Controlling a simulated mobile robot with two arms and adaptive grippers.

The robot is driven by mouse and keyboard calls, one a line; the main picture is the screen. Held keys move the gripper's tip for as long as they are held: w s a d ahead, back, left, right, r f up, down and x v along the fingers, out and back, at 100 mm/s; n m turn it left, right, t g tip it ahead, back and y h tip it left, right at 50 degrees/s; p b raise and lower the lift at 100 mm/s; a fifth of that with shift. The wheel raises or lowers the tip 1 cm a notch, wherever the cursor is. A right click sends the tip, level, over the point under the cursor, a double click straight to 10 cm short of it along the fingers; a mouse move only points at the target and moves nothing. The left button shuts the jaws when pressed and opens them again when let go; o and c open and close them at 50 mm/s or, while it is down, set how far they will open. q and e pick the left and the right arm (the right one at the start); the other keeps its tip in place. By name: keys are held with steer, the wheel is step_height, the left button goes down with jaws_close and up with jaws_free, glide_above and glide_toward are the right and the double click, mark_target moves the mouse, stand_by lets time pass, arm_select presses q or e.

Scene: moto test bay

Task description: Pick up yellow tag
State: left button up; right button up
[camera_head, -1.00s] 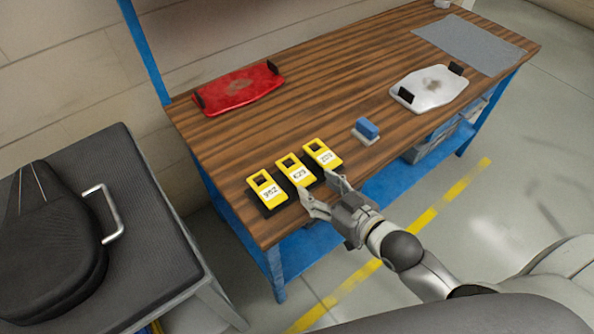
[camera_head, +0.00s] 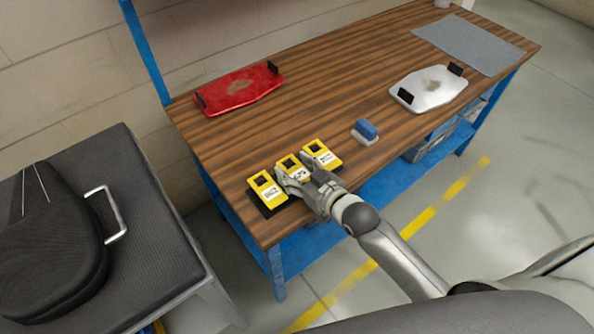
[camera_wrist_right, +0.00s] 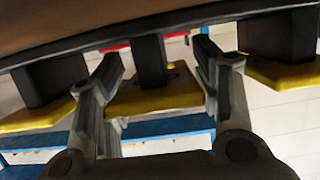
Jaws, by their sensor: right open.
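Three yellow tags stand in a row on black bases near the table's front left corner: a left tag (camera_head: 266,189), a middle tag (camera_head: 288,162) and a right tag (camera_head: 321,152). Each has a white label. My right gripper (camera_head: 292,173) is open at the middle tag and hides part of it. In the right wrist view the open fingers (camera_wrist_right: 160,95) stand on either side of the middle tag (camera_wrist_right: 155,95), with the outer tags beyond them. I cannot tell whether the fingers touch it. My left gripper is not in view.
The wooden table (camera_head: 330,90) also bears a blue block on a pale base (camera_head: 366,130), a red plate (camera_head: 238,89), a white plate (camera_head: 430,90) and a grey mat (camera_head: 470,43). A dark bench (camera_head: 150,220) stands at the left. The table's middle is clear.

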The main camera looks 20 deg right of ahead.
steer(key=c, duration=0.6)
steer(key=shift+r, duration=0.1)
steer(key=shift+c, duration=0.2)
